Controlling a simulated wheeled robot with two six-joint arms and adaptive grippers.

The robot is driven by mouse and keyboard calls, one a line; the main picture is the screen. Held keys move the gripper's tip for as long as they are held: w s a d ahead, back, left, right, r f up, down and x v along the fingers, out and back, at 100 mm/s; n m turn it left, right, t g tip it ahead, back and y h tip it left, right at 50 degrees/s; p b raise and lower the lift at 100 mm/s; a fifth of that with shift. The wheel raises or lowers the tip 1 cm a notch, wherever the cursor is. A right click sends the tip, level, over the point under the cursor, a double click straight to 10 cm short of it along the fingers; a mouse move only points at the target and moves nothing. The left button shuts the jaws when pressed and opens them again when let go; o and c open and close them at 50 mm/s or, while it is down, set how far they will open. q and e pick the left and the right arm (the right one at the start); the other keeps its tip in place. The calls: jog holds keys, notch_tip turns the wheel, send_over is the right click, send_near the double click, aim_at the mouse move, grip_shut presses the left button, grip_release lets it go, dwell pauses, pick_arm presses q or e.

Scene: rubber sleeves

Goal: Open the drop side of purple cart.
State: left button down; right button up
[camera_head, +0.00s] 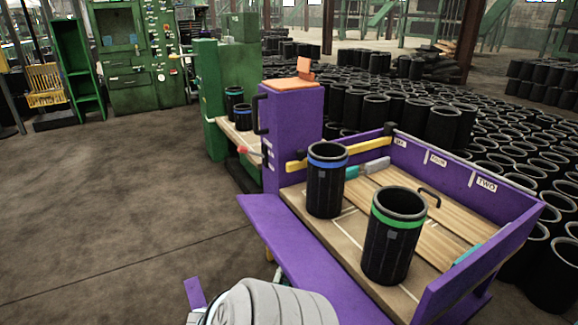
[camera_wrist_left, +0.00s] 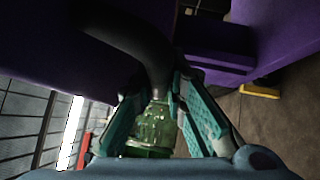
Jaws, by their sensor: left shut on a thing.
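The purple cart (camera_head: 286,135) stands at the centre right in the head view. Its near drop side (camera_head: 290,246) is a purple panel tilted outward from the cart bed (camera_head: 322,237); I cannot tell its exact angle. In the left wrist view, my left gripper (camera_wrist_left: 166,98) has its teal-padded fingers closed around a curved black handle (camera_wrist_left: 136,38) beside purple panelling. In the head view the left gripper and this handle are hidden below the panel, behind my pale arm at the bottom. My right gripper is not in view.
A blue-banded black sleeve (camera_head: 326,187) and a green-banded black sleeve (camera_head: 391,240) stand upright on the bed near the drop side. Many black sleeves fill the floor behind and right of the cart. The floor at left is clear.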

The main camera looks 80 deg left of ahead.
pick_arm(q)
jog(key=shift+s, duration=0.15)
jog(key=c, duration=1.6)
grip_release()
jog(key=shift+d, duration=0.1)
jog(key=v, duration=1.1)
jog(key=shift+d, duration=0.35)
jog(key=shift+s, duration=0.1)
jog(key=shift+c, duration=0.4)
